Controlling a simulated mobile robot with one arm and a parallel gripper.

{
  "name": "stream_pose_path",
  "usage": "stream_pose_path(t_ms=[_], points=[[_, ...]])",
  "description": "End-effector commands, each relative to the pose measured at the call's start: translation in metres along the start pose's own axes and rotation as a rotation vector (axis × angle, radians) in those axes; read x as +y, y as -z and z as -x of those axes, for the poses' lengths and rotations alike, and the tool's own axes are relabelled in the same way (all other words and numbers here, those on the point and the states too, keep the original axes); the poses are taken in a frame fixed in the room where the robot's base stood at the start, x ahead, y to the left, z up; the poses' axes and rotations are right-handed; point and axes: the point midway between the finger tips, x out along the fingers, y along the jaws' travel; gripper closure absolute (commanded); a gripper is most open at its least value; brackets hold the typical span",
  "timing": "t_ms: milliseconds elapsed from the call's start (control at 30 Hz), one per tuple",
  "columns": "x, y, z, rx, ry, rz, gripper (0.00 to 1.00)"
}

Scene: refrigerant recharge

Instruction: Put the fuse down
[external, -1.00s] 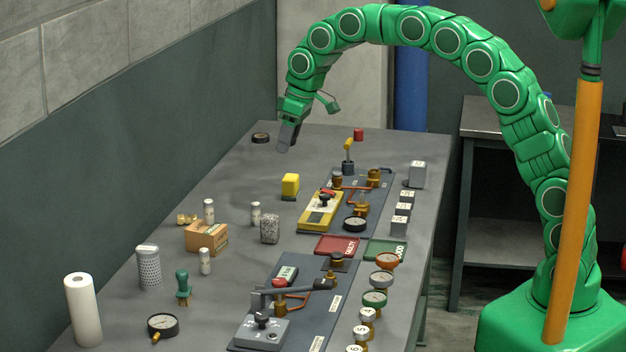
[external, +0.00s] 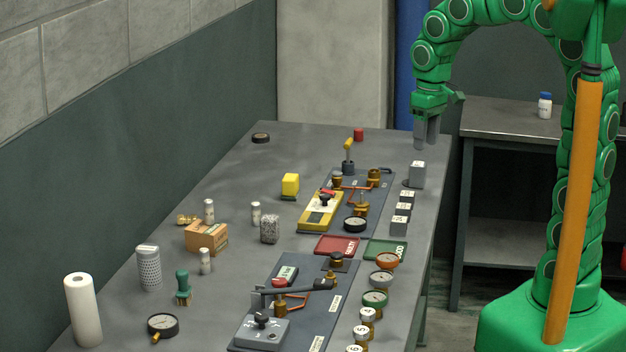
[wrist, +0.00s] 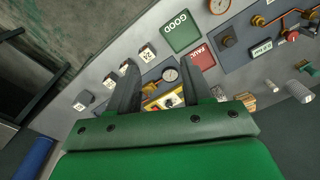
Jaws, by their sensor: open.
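My gripper (external: 426,146) is open and empty, above the far right edge of the workbench. It hangs fingers down over a light grey block (external: 416,173), apart from it. In the wrist view nothing lies between the fingers of my gripper (wrist: 160,72). I cannot tell for certain which thing is the fuse. Small pale cylinders with metal-looking ends stand upright on the bench, one behind the cardboard box (external: 209,210), one near the speckled block (external: 256,214) and one in front of the box (external: 205,261).
A red FAULTY tray (external: 337,246) and a green GOOD tray (external: 385,251) lie mid-bench. Panels with valves and gauges, a yellow block (external: 290,185) and several labelled grey cubes (external: 404,208) stand around. A side table (external: 500,118) stands right.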

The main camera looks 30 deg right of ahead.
Motion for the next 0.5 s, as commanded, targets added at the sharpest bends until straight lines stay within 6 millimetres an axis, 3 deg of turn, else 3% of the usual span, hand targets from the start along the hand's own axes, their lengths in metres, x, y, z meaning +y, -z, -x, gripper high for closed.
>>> stream_pose_path(t_ms=[200, 500], points=[[0.016, -0.072, -0.003, -0.044, -0.009, -0.087, 0.51], [0.026, -0.169, -0.016, -0.110, -0.016, -0.207, 0.51]])
